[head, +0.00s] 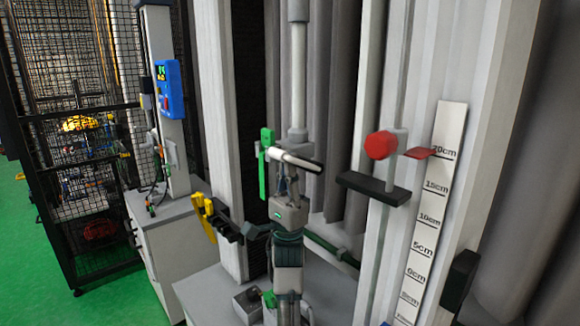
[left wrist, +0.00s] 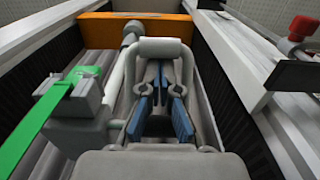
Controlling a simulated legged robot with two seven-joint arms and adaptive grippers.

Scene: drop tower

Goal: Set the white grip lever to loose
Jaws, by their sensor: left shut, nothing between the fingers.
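The white grip lever (head: 297,158) is a pale bar with a dark end. It slants slightly down to the right below the vertical grey rod in the head view. A green strip (head: 265,165) stands at its left end; a green strip also shows in the left wrist view (left wrist: 60,115). My left gripper (head: 288,176) points up just under the lever, shut and empty. Its blue-padded fingers (left wrist: 161,80) show in the left wrist view, where a pale rounded bar (left wrist: 160,46) crosses near the tips. I cannot tell whether they touch. My right gripper is not in view.
A red knob (head: 380,145) and red pointer (head: 419,153) sit at the right, near the top of a centimetre scale (head: 430,215). A dark ledge (head: 372,187) juts out below the knob. Yellow clamps (head: 206,216) hang at the left of the tower. A blue control box (head: 170,88) is farther left.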

